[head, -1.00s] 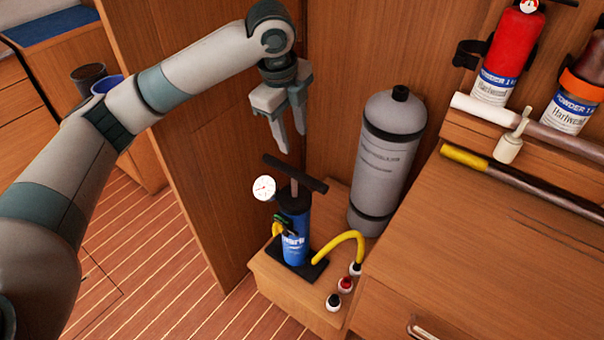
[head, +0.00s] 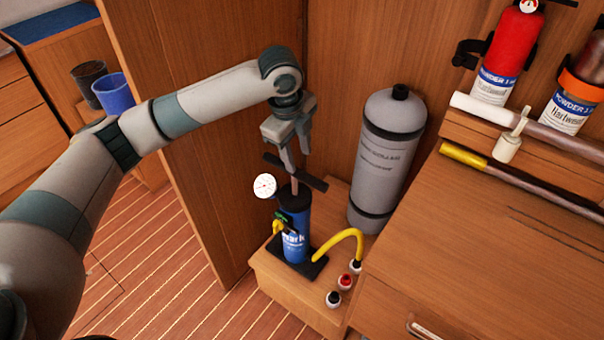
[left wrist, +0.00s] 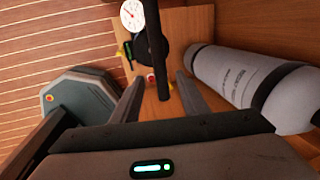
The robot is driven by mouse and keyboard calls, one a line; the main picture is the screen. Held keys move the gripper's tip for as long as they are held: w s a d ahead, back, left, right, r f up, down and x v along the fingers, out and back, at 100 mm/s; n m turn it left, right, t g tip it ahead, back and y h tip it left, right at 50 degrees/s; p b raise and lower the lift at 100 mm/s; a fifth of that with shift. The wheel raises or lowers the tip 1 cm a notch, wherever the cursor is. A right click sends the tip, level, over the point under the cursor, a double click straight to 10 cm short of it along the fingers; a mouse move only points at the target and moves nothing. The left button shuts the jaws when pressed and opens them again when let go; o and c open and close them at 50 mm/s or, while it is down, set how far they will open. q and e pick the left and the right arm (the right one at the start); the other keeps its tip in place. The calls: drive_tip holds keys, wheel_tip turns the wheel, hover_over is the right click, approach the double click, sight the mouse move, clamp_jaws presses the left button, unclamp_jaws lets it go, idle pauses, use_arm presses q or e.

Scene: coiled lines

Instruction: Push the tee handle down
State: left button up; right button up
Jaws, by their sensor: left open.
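The blue hand pump (head: 294,235) stands upright on a black foot on a low wooden ledge. Its black tee handle (head: 312,180) sits on a raised rod above the pump body, partly covered by my fingers. The handle also shows in the left wrist view (left wrist: 155,60) as a dark bar running down between my fingertips. My left gripper (head: 297,165) is open, pointing down, right at the handle's height in the picture; I cannot tell whether it touches. Its fingers also show in the left wrist view (left wrist: 157,92). My right gripper is not in view.
A white gauge (head: 265,186) is beside the pump. A yellow hose (head: 345,237) curves right to several small caps. A grey cylinder (head: 387,160) stands close on the right. A wooden panel (head: 215,130) rises behind my left arm. Blue cup (head: 114,93) at left.

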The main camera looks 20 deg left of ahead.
sight(301, 173)
use_arm(q)
drive_tip(key=f, duration=0.3)
drive_tip(key=w+f, duration=0.1)
drive_tip(key=f, duration=0.2)
drive_tip(key=f+p, duration=0.1)
drive_tip(key=f, duration=0.2)
drive_tip(key=shift+w+d+f, duration=0.1)
drive_tip(key=shift+w+d, duration=0.25)
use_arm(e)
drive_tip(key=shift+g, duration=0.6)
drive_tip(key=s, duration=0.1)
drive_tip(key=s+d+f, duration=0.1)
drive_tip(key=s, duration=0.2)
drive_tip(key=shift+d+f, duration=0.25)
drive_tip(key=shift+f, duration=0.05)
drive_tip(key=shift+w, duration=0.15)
use_arm(q)
drive_tip(key=shift+f, duration=0.1)
clamp_jaws()
